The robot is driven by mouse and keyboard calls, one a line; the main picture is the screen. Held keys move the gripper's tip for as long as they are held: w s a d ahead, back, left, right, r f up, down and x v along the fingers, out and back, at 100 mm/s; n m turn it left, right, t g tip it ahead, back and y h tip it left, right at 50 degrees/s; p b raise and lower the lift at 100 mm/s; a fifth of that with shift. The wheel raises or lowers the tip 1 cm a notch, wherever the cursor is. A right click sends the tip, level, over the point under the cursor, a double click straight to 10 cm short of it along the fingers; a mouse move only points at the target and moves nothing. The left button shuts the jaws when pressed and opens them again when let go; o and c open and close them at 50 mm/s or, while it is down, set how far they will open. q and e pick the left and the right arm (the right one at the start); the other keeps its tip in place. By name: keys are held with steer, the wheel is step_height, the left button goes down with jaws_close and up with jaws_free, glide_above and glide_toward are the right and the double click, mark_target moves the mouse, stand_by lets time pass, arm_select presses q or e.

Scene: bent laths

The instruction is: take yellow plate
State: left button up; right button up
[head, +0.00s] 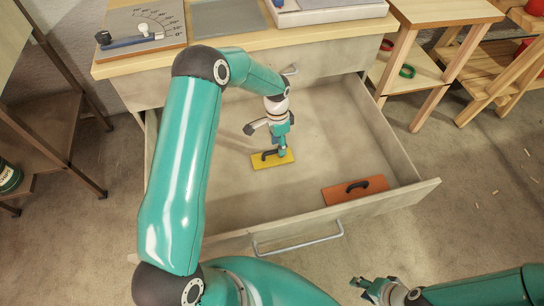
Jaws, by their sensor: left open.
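The yellow plate (286,162) lies flat on the floor of the open drawer (230,207), left of its middle. It has a dark handle (269,154) on top. My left gripper (274,151) points down into the drawer right over the plate, open, with a finger close to the handle. I cannot tell whether the finger touches it. My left arm covers the drawer's left side. My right gripper (372,290) is outside the drawer at the bottom of the view; its jaw state is unclear.
An orange plate (342,193) with a dark handle lies at the drawer's front right. The drawer front has a metal handle (298,241). The workbench top (330,29) above bears an angle board (140,30) and a grey tray (330,12). Wooden stools (440,15) stand at right.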

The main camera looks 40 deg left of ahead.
arm_select(q)
steer(key=f, duration=0.3)
steer(key=shift+s+d+f, duration=0.1)
steer(key=shift+d+f, duration=0.15)
steer(key=shift+d, duration=0.05)
jaws_close()
